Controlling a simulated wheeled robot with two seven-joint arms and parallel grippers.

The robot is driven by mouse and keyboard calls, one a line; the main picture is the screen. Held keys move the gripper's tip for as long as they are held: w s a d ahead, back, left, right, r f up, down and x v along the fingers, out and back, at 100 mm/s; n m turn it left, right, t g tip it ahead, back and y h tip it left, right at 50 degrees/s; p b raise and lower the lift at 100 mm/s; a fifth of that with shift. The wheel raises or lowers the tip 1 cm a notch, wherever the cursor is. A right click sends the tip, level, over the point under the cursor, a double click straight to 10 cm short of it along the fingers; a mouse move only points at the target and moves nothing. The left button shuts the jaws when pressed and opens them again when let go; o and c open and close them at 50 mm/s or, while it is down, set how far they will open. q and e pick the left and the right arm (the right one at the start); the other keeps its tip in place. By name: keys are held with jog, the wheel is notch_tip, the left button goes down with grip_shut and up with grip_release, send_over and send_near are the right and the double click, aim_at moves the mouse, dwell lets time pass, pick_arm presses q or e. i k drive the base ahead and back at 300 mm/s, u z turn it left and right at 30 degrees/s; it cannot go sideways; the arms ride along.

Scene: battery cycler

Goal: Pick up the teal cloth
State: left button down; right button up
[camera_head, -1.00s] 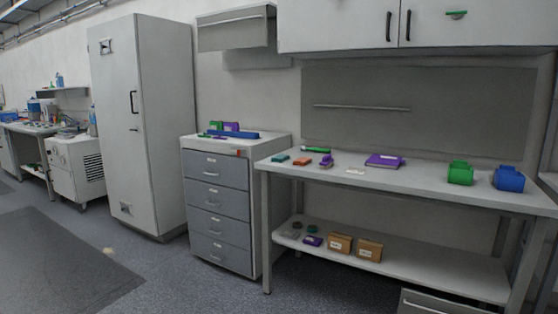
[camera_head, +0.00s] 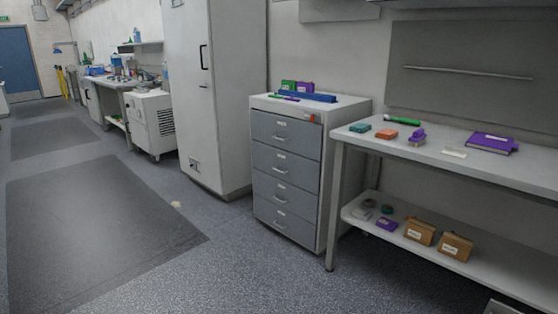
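A small flat teal item (camera_head: 358,128) lies on the left end of the workbench top, beside an orange item (camera_head: 386,134). It is too small to tell for sure whether it is the teal cloth. Neither of my grippers is in view, and nothing is seen touching the teal item.
The workbench (camera_head: 450,160) also holds a green marker-like item (camera_head: 402,121) and a purple book (camera_head: 492,143); cardboard boxes (camera_head: 420,231) sit on its lower shelf. A grey drawer cabinet (camera_head: 286,180) stands left of it. A tan scrap (camera_head: 176,205) lies on otherwise open floor.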

aim_at(360, 128)
jog(key=u, duration=0.45)
jog(key=i, duration=2.5)
jog(key=z, duration=0.25)
